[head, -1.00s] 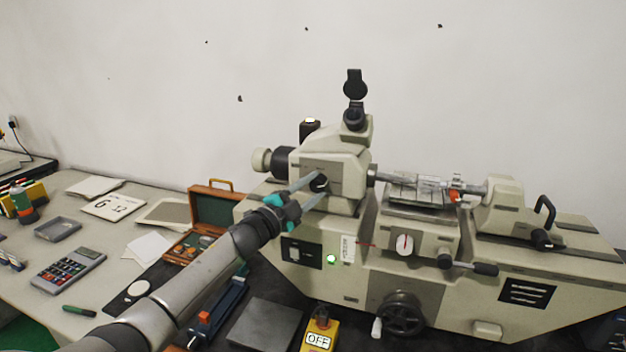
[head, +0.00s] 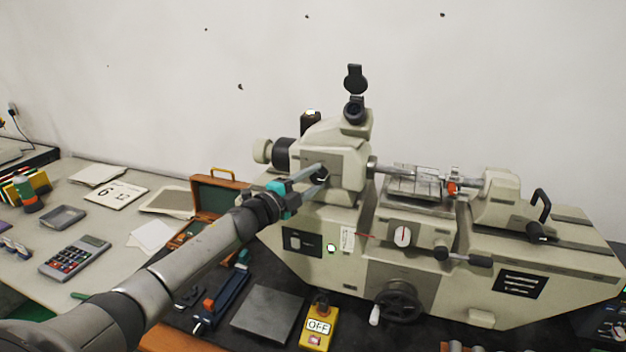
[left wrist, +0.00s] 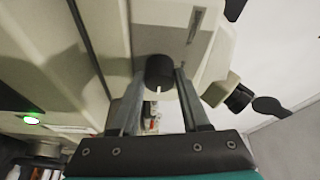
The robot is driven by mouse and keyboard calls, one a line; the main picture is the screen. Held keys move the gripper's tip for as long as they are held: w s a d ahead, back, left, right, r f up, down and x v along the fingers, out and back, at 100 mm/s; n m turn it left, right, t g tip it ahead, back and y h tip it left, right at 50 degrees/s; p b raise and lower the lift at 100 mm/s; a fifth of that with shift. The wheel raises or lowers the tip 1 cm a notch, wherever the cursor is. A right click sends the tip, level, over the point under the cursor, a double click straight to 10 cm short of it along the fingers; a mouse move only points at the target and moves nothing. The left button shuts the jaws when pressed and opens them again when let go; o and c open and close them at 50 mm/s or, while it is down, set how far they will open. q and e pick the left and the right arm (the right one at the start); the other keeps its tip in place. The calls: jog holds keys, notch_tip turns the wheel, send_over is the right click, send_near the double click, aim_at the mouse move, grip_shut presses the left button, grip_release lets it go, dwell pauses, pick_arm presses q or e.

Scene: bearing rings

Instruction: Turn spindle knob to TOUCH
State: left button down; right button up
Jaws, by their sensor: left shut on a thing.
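The spindle knob is a small black round knob (head: 322,173) on the front of the cream machine's headstock (head: 345,172). In the left wrist view the knob (left wrist: 159,71) sits between my fingertips, with a short white mark on it pointing toward the bottom of the picture. My left gripper (head: 318,176) reaches in from the left and is shut on the knob, one finger on each side. Its two grey fingers also show in the left wrist view (left wrist: 158,85). I cannot read any position labels around the knob. My right gripper is not in view.
A yellow OFF box (head: 318,326), a grey plate (head: 267,314) and an open wooden case (head: 217,203) lie near my left arm.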

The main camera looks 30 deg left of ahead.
pick_arm(q)
jog(key=shift+c, duration=1.9)
grip_release()
jog(key=shift+s, duration=0.15)
jog(key=s+a+b, duration=0.1)
jog(key=s+a, duration=0.1)
jog(key=s, duration=1.2)
jog(key=shift+s+a+f, duration=0.15)
jog(key=shift+s+f, duration=0.15)
jog(key=shift+s, duration=0.1)
